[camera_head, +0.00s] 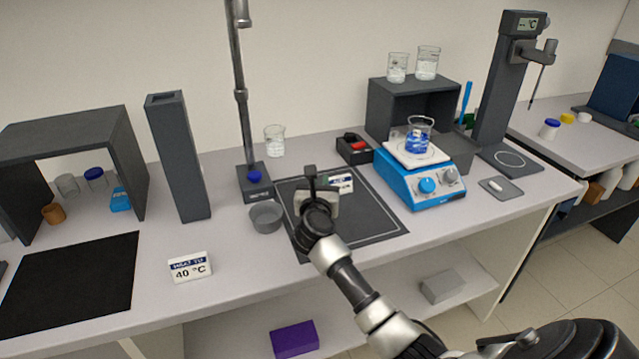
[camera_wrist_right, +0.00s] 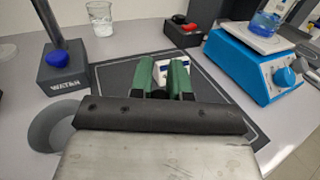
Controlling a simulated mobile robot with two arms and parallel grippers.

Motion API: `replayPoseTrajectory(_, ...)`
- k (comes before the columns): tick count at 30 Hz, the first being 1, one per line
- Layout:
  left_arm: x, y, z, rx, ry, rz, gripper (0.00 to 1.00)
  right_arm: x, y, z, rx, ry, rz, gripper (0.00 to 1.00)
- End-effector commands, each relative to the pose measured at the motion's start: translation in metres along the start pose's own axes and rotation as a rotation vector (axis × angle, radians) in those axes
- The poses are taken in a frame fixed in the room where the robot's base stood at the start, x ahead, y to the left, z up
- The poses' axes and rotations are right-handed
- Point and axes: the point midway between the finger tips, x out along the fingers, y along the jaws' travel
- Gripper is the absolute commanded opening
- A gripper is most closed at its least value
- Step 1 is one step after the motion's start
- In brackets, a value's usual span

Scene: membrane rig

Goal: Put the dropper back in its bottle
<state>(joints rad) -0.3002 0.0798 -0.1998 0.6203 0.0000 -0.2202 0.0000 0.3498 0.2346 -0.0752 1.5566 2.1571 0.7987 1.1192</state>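My right gripper (camera_wrist_right: 161,70) reaches in over the dark mat. In the wrist view its two green fingers stand apart, with a white and blue label card (camera_wrist_right: 160,70) showing in the gap; I see nothing clearly held. In the head view the right wrist hides most of the fingers, and the card (camera_head: 342,184) shows just beyond them. I cannot make out a dropper or its bottle in either view; they may be hidden behind my gripper. My left gripper is not in view.
A dark mat (camera_head: 379,226) lies under my gripper. Left of it are a grey bowl (camera_head: 266,217) and a stand (camera_head: 243,110). At right, a blue hotplate (camera_head: 425,186) carries a beaker of blue liquid (camera_head: 416,141). A 40 °C card (camera_head: 190,267) stands at front left.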

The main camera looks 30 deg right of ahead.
Motion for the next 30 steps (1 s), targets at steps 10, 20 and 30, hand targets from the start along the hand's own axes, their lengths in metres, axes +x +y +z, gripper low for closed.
replayPoseTrajectory(10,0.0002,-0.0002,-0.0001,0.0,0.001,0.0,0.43,0.0,0.0,-0.0006,0.0,0.0,0.0,0.13)
replayPoseTrajectory(20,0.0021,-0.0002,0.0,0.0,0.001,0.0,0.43,0.0,0.0,-0.004,0.0,0.0,0.0,0.13)
replayPoseTrajectory(30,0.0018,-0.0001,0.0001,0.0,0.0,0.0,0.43,0.0,0.0,-0.0036,-0.001,0.0,0.0,0.47)
